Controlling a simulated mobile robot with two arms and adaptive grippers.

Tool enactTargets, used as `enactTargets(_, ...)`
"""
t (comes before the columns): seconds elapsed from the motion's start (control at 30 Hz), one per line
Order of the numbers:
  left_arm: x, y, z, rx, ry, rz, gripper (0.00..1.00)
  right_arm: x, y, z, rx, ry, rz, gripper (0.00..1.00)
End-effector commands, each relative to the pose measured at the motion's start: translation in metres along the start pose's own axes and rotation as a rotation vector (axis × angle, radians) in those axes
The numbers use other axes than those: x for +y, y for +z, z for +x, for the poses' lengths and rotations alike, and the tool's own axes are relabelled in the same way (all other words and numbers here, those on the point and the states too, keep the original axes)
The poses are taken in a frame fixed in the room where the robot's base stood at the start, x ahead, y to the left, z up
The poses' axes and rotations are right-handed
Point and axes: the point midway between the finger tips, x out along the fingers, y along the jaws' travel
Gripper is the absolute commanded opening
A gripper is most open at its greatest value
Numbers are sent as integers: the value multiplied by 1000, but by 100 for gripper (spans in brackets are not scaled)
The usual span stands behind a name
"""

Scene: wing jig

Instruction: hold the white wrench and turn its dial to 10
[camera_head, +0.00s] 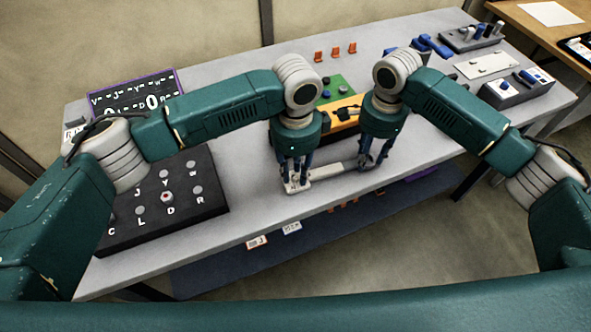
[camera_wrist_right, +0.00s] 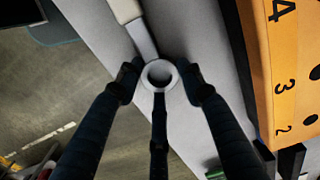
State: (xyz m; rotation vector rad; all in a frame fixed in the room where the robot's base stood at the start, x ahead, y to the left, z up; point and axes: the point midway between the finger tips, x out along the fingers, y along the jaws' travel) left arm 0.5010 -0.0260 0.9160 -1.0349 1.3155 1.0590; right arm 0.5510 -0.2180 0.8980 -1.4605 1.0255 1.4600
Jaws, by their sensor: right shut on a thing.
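The white wrench (camera_head: 330,172) lies along the front edge of the grey table, between my two grippers. My right gripper (camera_head: 366,164) is shut on the wrench's ring-shaped right end. In the right wrist view its fingers (camera_wrist_right: 160,82) press on both sides of that white ring. The wrench's narrow shaft (camera_wrist_right: 142,42) runs from the ring to a thicker white part at the top of that view. My left gripper (camera_head: 294,182) points down at the wrench's left end, its fingers around or just over it; whether they grip is unclear. No dial reading is legible.
An orange numbered block (camera_head: 345,114) stands just behind the wrench; it also shows close by in the right wrist view (camera_wrist_right: 282,70). A black lettered board (camera_head: 150,215) lies at the left. A grey switch box (camera_head: 515,90) sits at the far right. The table's front edge is close.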

Motion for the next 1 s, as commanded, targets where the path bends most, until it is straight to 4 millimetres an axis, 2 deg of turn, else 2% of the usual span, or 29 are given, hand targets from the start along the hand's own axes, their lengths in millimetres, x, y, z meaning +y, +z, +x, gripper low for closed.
enactTargets(0.17,-1,0,-26,2,-4,0,25,-1,1,-1,-2,-3,0,0)
enactTargets(0.4,-2,-1,-76,2,-4,1,25,-1,1,-1,-2,-3,-1,0)
enactTargets(0.6,-1,0,-106,1,-1,0,25,-1,1,-1,-2,-3,-1,0)
enactTargets(0.77,-1,0,-116,0,0,0,25,-1,1,-1,-2,-3,-1,0)
enactTargets(1.0,-1,0,-117,0,0,1,25,-1,1,-1,-2,-3,-1,0)
